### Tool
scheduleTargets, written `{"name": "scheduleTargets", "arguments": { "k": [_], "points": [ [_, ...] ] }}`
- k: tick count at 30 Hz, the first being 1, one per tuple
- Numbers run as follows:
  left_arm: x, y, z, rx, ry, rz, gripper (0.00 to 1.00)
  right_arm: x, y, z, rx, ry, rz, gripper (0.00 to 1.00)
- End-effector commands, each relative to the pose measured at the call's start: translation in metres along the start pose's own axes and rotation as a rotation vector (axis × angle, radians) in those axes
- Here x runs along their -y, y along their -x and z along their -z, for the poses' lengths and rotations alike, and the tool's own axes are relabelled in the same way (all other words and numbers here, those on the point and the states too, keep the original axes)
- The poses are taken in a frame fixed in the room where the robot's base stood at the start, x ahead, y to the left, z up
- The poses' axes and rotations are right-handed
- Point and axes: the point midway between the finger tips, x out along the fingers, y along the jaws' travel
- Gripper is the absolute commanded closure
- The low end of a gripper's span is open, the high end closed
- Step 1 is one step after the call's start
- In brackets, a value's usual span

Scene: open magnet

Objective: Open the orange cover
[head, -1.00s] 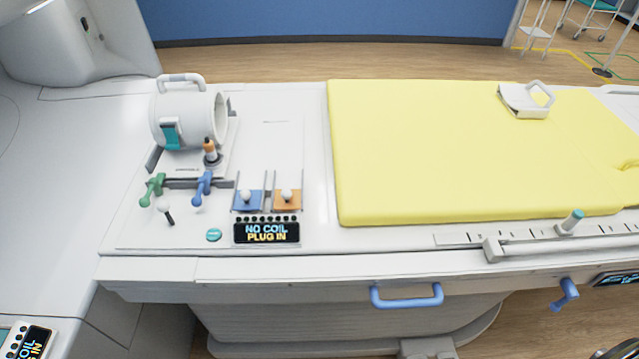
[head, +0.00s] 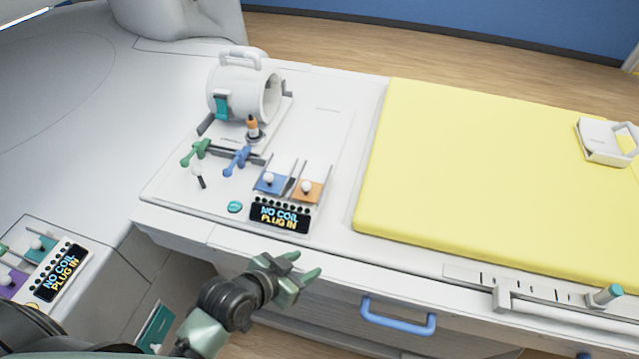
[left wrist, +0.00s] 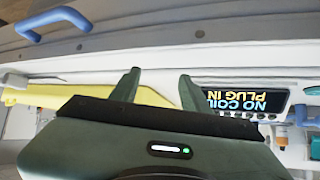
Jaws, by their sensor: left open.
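My left gripper (head: 303,266) is open and empty, in front of the bed's edge, below the display and apart from the covers. In the left wrist view its two fingers (left wrist: 158,85) stand apart, with the display (left wrist: 248,101) right of them. My right gripper is not in view.
A white coil cylinder (head: 240,92), a green lever (head: 195,152) and a blue lever (head: 237,160) stand behind the covers. A yellow mattress (head: 490,170) lies to the right. A blue handle (head: 398,318) juts from the bed's front. A second display panel (head: 60,273) is at the lower left.

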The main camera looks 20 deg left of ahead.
Motion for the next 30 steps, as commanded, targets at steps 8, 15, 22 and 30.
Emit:
{"name": "scheduleTargets", "arguments": {
  "k": [8,15,22,30],
  "points": [
    [0.017,-0.025,0.038,-0.249,-0.05,0.024,0.54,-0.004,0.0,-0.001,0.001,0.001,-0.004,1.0],
    [0.064,-0.032,0.072,-0.531,-0.081,0.159,0.54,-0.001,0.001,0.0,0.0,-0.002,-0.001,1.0],
    [0.096,-0.025,0.084,-0.654,-0.088,0.269,0.54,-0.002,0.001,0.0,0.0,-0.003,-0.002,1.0],
    [0.105,-0.046,0.106,-0.665,-0.088,0.278,0.54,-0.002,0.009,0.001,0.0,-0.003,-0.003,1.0]
  ]
}}
